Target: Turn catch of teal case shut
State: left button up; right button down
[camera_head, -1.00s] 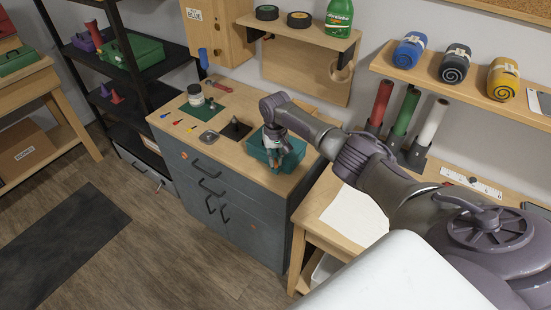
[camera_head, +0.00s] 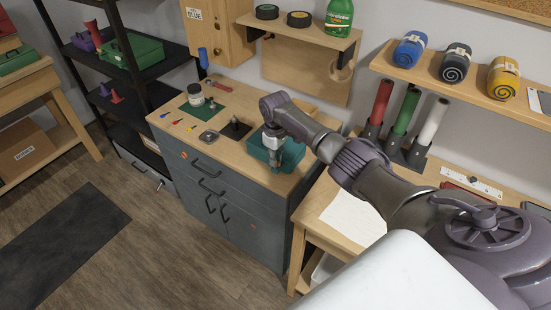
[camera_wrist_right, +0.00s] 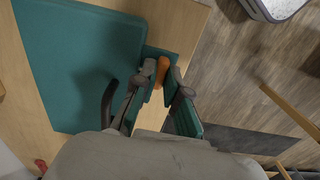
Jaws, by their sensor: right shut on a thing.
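The teal case (camera_head: 292,155) sits on the wooden top of the grey cabinet, near its right end. In the right wrist view the case (camera_wrist_right: 80,60) fills the upper left, with a dark curved handle (camera_wrist_right: 107,104) near the gripper. My right gripper (camera_head: 275,164) is at the near side of the case and hides part of it. In the wrist view its fingers (camera_wrist_right: 162,86) are on either side of a small orange catch (camera_wrist_right: 162,70) at the case's edge and are shut on it. The catch is hidden in the head view. My left gripper is not in view.
The cabinet top (camera_head: 225,152) also holds a white jar (camera_head: 195,94), a dark square piece (camera_head: 235,130), a metal tin (camera_head: 209,137) and small coloured pieces. A shelf (camera_head: 300,28) hangs above. A wooden table (camera_head: 318,200) stands close on the right.

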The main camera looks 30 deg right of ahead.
jog(key=shift+n, duration=0.3)
jog(key=c, duration=1.2)
grip_release()
jog(key=shift+r, duration=0.1)
jog(key=shift+r, duration=3.95)
jog(key=shift+a, duration=0.1)
